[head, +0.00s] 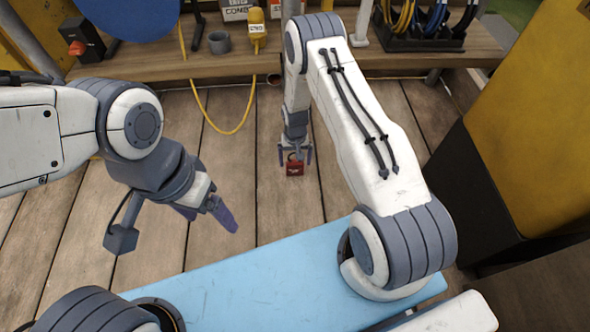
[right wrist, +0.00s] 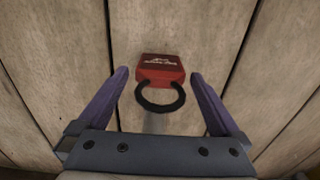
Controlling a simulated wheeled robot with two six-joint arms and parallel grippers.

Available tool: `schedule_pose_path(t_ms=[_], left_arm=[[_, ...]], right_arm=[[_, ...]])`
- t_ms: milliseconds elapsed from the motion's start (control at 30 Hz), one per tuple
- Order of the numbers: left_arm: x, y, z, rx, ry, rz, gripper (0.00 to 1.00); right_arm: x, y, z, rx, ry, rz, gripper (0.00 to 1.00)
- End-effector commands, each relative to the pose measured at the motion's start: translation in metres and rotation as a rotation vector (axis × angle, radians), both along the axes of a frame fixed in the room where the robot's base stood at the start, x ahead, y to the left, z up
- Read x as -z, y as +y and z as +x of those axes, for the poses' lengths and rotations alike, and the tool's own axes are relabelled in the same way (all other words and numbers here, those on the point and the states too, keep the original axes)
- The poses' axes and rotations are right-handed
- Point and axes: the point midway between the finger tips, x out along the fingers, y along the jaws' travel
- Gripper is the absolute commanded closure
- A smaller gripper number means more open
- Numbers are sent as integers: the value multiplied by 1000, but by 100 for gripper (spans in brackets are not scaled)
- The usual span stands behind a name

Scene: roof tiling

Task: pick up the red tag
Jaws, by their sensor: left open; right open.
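The red tag (head: 295,168) lies on the wooden plank floor near the bench. In the right wrist view the red tag (right wrist: 161,70) has white lettering on its body and a dark ring (right wrist: 160,100) on the side toward my gripper. My right gripper (head: 295,152) points down at the tag. Its purple fingers are open on either side of the ring in the right wrist view (right wrist: 160,76), with clear gaps and no visible contact. My left gripper (head: 225,212) is to the left, empty and away from the tag.
A wooden bench (head: 165,68) runs along the back, with a grey mug (head: 219,43), a yellow tool (head: 257,30) and a cable rack (head: 425,38). A yellow cable (head: 230,132) hangs from it. A yellow and black cabinet (head: 530,120) stands at right. Floor around the tag is clear.

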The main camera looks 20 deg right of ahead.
Motion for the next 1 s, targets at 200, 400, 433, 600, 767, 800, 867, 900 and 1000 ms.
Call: schedule_pose_path(t_ms=[200,400,433,600,767,800,867,900,1000], left_arm=[[30,0,0,0,1,1,21],[28,0,0,0,0,0,21],[28,0,0,0,0,0,21],[28,0,0,0,0,0,21],[28,0,0,0,0,0,21],[28,0,0,0,0,0,21],[28,0,0,0,0,0,21],[28,0,0,0,0,0,21],[25,0,0,0,0,0,21]], right_arm=[[33,0,1,0,0,0,0],[32,0,2,0,-1,0,0],[32,0,2,0,-1,0,0],[32,0,1,0,0,0,50],[32,0,1,0,0,0,84],[32,0,1,0,0,0,84],[32,0,1,0,0,0,84],[32,0,1,0,0,0,84],[29,0,1,0,0,0,84]])
